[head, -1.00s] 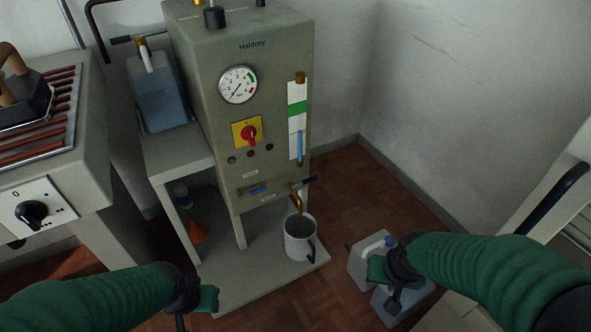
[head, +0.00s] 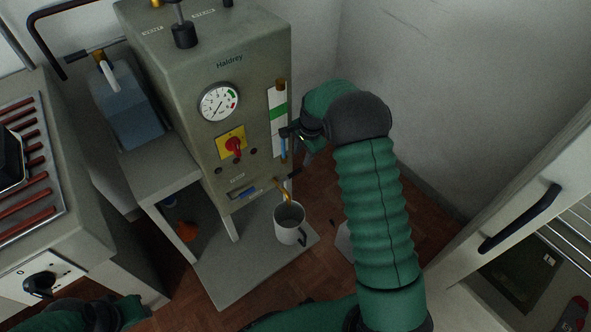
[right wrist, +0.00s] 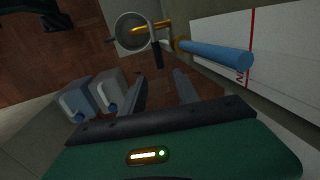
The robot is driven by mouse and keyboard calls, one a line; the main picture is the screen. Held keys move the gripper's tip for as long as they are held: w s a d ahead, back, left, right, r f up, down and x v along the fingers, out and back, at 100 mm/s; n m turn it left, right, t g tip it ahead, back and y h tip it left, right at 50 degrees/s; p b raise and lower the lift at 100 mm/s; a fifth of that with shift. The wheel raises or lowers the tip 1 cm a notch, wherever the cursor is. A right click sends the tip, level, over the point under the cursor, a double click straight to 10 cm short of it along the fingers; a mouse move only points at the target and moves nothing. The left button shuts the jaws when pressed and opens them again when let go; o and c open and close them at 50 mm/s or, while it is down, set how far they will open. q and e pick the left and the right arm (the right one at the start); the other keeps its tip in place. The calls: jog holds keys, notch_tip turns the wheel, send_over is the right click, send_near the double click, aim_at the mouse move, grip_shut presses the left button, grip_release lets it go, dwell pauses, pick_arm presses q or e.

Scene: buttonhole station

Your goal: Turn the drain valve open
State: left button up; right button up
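The drain valve (head: 286,190) is a brass spout with a short dark lever, low on the front of the grey-green boiler (head: 205,105). Its brass pipe also shows in the right wrist view (right wrist: 150,28). A grey mug (head: 289,225) stands below the spout, and it shows from above in the right wrist view (right wrist: 130,30). My right gripper (head: 291,134) is beside the sight gauge, above the valve and apart from its lever. In the right wrist view its fingers (right wrist: 160,84) are apart with nothing between them. My left gripper (head: 132,312) is partly cut off at the lower left.
The sight gauge (head: 277,120) with its blue column (right wrist: 215,53) is close to my right gripper. Two jugs (right wrist: 78,100) stand on the floor. A blue jug (head: 125,110) is left of the boiler. A cabinet with a dark handle (head: 520,220) is at right.

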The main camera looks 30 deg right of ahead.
aim_at(299, 170)
jog(key=f+b, duration=0.1)
jog(key=f, duration=0.2)
jog(key=w+f+b, duration=0.1)
jog(key=f, duration=0.2)
jog(key=f+b, duration=0.1)
jog(key=f, duration=0.2)
jog(key=shift+w+f, duration=0.1)
jog(key=shift+w, duration=0.3)
jog(key=shift+c, duration=0.4)
grip_shut()
dwell(0.3)
